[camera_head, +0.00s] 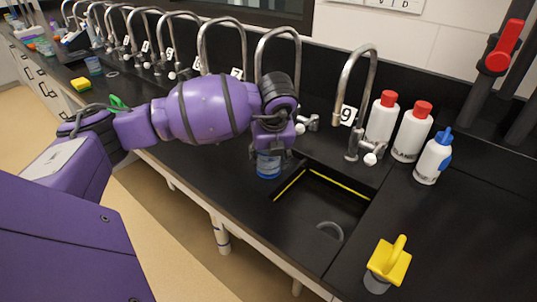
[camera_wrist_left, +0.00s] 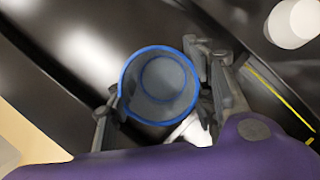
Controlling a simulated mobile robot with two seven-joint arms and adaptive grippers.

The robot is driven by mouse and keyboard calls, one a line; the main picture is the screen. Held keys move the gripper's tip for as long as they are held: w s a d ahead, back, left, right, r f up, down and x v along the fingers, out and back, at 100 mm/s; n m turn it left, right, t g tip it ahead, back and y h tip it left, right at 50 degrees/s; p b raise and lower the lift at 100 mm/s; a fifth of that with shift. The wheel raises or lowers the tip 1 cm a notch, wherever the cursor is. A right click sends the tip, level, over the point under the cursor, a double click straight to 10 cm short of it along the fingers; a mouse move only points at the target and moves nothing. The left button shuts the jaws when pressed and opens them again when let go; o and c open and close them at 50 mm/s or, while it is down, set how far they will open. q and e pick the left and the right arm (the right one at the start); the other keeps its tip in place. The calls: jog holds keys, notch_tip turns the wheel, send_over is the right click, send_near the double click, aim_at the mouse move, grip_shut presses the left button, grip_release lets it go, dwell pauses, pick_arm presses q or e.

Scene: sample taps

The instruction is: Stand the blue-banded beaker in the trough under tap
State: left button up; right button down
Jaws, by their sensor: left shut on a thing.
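The blue-banded beaker (camera_head: 268,164) is in my left gripper (camera_head: 270,146), at the left end of the trough, near the counter's front. I cannot tell whether its base touches the counter. In the left wrist view the beaker (camera_wrist_left: 160,84) shows its blue rim and empty inside, between the two fingers of the left gripper (camera_wrist_left: 160,98). The black trough (camera_head: 312,208) is sunk in the counter, with yellow lines along its left and back edges. My right gripper is not in view.
Two red-capped white bottles (camera_head: 382,118) (camera_head: 412,131) and a blue-topped bottle (camera_head: 435,157) stand right of tap 9. A yellow-handled object (camera_head: 390,263) is at the front right. Several more taps (camera_head: 222,45) line the back left. The trough's floor looks clear except for a grey arc (camera_head: 331,229).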

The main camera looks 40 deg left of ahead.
pick_arm(q)
jog(key=o, duration=0.5)
jog(key=shift+f, duration=0.2)
jog(key=o, duration=0.5)
jog(key=shift+r, duration=0.1)
jog(key=shift+d+r, duration=0.1)
jog(key=shift+r, duration=0.45)
jog(key=v, duration=1.1)
jog(key=shift+s, duration=0.15)
